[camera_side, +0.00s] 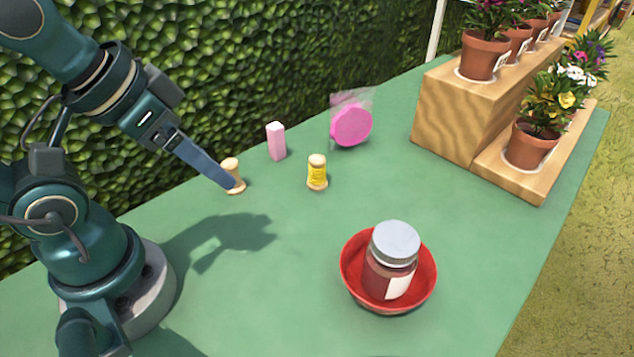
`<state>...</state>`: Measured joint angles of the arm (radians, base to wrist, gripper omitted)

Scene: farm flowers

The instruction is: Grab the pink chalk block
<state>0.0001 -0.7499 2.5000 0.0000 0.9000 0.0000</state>
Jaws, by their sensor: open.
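The pink chalk block (276,141) stands upright on the green table, near its back edge by the hedge. My gripper (228,184) is open, left of the block and apart from it. Its fingertip overlaps a small tan spool-like piece (233,168) in the picture; I cannot tell whether they touch. Only one finger shows clearly; the other is hidden behind it.
A yellow-labelled spool (317,173) stands right of the block. A bright pink disc in clear wrap (351,125) is behind it. A red bowl (349,270) holds a lidded jar (392,262) at front. Wooden steps (455,120) carry potted flowers. The table's middle is clear.

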